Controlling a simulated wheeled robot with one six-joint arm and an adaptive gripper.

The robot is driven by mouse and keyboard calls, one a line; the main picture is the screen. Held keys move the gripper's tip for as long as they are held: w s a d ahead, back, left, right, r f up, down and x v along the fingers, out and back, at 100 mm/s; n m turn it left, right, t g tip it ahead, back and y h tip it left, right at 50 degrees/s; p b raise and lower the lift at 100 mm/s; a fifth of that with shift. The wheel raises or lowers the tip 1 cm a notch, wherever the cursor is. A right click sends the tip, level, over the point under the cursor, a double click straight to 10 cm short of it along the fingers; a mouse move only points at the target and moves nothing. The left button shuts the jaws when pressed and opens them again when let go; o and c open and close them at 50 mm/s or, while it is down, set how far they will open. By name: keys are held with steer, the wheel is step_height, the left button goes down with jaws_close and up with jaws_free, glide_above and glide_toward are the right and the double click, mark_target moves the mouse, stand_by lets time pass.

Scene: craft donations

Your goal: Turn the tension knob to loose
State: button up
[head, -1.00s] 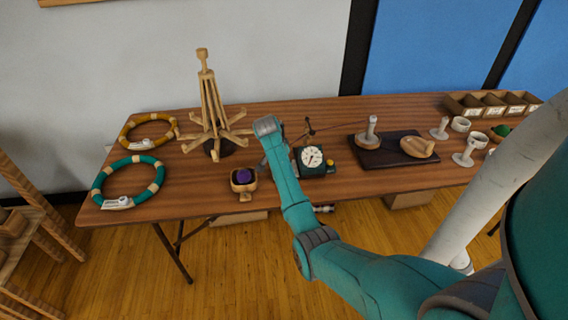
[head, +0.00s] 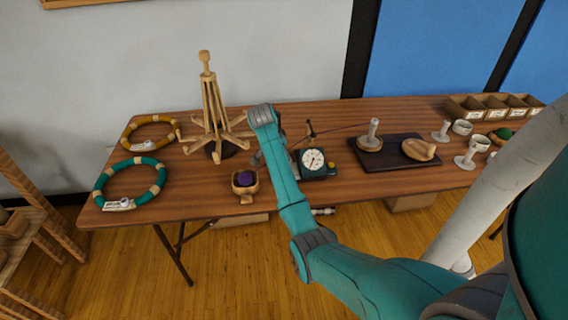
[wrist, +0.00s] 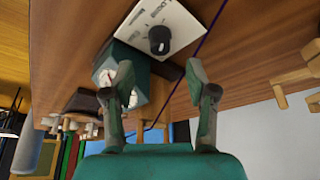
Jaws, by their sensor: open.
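The tension knob (wrist: 159,40) is a round black knob on a white label plate (wrist: 178,22) at the top middle of the wrist view. The plate carries lettering; one word looks like "LOOSE". The plate adjoins a teal box (wrist: 132,62), which shows in the head view with a white dial (head: 312,160). The knob is hidden behind my arm in the head view. My gripper (wrist: 158,74) is open and empty. Its two fingers are apart, one on each side below the knob in the picture, and appear not to touch it.
A wooden winder (head: 209,110) stands left of my arm. A wooden bowl with a purple ball (head: 245,178) sits near the front edge. A purple thread (wrist: 205,45) passes by the label plate. A dark board (head: 372,160) with wooden pieces lies right of the box.

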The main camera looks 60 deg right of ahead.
steer(key=shift+v, duration=2.7)
